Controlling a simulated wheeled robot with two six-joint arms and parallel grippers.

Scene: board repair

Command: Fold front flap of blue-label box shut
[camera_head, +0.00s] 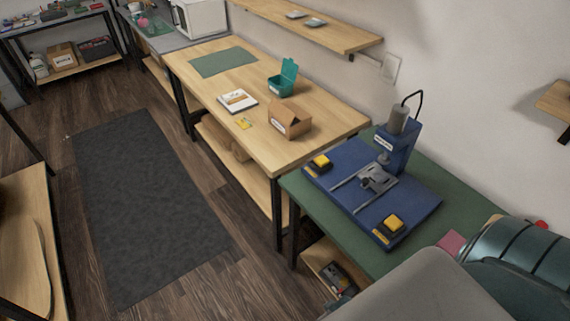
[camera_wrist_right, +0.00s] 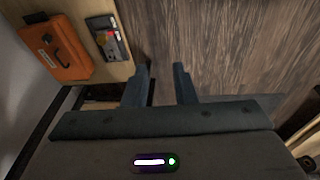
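A small brown cardboard box (camera_head: 285,117) stands on the wooden workbench (camera_head: 240,62) in the head view. At least one flap appears raised; which flaps are open is too small to tell. A small pale label shows on its side, but its colour is unclear. Another cardboard box (camera_head: 63,57) with a white label sits on a low shelf at the far left. My right gripper (camera_wrist_right: 161,84) shows in the right wrist view, fingers apart and empty, over the wooden floor, away from both boxes. My left gripper is in neither view.
A teal open-lidded bin (camera_head: 281,84), a white notepad-like item (camera_head: 237,100) and a yellow item (camera_head: 244,123) lie near the box. A blue press base (camera_head: 345,215) stands on the green bench. An orange case (camera_wrist_right: 58,52) lies near my right gripper. The dark floor mat (camera_head: 140,215) is clear.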

